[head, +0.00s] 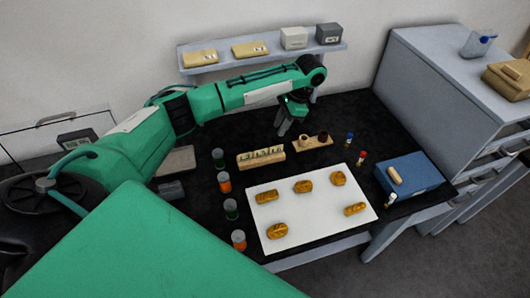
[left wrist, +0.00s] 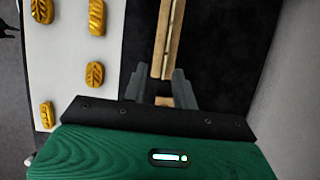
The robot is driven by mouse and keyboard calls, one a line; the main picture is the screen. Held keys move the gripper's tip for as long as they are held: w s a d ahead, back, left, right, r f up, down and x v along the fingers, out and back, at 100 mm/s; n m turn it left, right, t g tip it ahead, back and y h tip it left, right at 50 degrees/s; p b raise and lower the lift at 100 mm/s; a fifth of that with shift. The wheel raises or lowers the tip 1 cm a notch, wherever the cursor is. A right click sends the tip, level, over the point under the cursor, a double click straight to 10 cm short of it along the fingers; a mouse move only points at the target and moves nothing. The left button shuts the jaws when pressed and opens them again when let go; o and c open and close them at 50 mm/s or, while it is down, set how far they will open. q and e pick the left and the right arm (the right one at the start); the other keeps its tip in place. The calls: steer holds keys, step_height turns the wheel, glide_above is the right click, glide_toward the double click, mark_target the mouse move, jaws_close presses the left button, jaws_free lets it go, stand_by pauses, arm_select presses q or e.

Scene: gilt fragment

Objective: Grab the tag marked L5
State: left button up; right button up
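A wooden rack (head: 262,158) stands on the black table top, behind the white sheet, with several small tags in a row along it. Their marks are too small to read, so I cannot tell which tag is L5. My left gripper (head: 283,128) is in the air behind and to the right of the rack, pointing down. In the left wrist view my left gripper (left wrist: 161,88) has its two grey fingers apart, with nothing held. A long wooden piece (left wrist: 168,40) lies beyond and between the fingertips; I cannot tell surely whether it is the rack. My right gripper is not seen.
A white sheet (head: 285,230) bears several golden fragments (head: 303,186). Several orange- and green-filled jars (head: 224,182) stand to its left. A wooden stand (head: 312,142), small vials (head: 349,138) and a blue box (head: 409,174) are to the right. A wall shelf (head: 262,60) is behind.

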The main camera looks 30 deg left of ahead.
arm_select(q)
steer(key=b, duration=0.1)
glide_toward(261, 154)
steer(key=shift+s+a+f, duration=0.1)
steer(key=shift+s+f, duration=0.2)
steer(key=shift+f, duration=0.2)
steer(key=shift+s+f, duration=0.3)
steer(key=shift+f, duration=0.25)
steer(key=p+x, duration=0.1)
steer(key=x, duration=0.1)
steer(key=a+p+x, duration=0.1)
steer(key=x, duration=0.1)
steer(key=shift+f, duration=0.55)
jaws_close()
